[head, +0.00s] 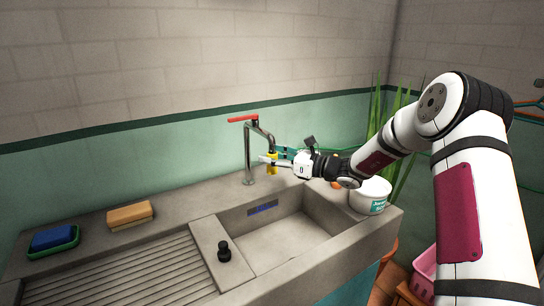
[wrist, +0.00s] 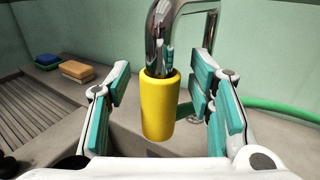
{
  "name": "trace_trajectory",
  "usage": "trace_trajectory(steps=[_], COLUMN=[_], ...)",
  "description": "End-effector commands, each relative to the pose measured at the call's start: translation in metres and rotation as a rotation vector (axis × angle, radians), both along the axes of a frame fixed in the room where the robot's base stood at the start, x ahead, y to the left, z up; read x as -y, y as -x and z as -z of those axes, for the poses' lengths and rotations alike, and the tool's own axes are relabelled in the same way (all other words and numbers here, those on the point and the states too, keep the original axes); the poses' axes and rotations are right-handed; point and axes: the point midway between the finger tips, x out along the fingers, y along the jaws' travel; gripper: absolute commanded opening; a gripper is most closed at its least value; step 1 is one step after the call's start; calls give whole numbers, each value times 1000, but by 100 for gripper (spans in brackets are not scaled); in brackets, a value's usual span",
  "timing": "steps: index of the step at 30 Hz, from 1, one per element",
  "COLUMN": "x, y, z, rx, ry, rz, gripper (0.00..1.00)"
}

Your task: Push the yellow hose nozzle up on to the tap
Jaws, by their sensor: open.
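The yellow hose nozzle (wrist: 160,112) hangs upright at the end of the tap spout, its top edge around the spout end, in the middle of the wrist view. In the head view the nozzle (head: 272,168) is small and partly covered by my gripper. The chrome tap (head: 248,150) has a red lever and stands at the back of the sink; its pipe (wrist: 157,40) also shows in the wrist view. My gripper (wrist: 160,100) is open, with a teal-padded finger on each side of the nozzle and a visible gap to both. How far the spout reaches inside is hidden.
The stone sink basin (head: 285,243) lies below the nozzle. A black plug (head: 224,252) stands on the ledge. A tan sponge (head: 130,214) and a blue sponge in a green dish (head: 75,243) lie at left. A white tub (head: 371,206) stands right. A green hose (wrist: 285,109) runs behind.

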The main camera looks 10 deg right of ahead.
Motion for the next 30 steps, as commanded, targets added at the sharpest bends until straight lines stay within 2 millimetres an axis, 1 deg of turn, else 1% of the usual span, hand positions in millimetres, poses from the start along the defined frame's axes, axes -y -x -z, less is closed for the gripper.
trace_trajectory(steps=[5, 12, 18, 21, 26, 29, 30], x=[19, 56, 78, 84, 87, 80, 72], y=[15, 48, 69, 75, 79, 83, 87], z=[0, 0, -1, -1, -1, -5, -9], rx=[0, 0, 3, 1, 2, 7, 13], ry=[0, 1, 0, 0, 1, 27, 55], rz=[4, 5, 2, 2, 0, -21, -42], gripper=[48, 48, 48, 48, 48, 48, 48])
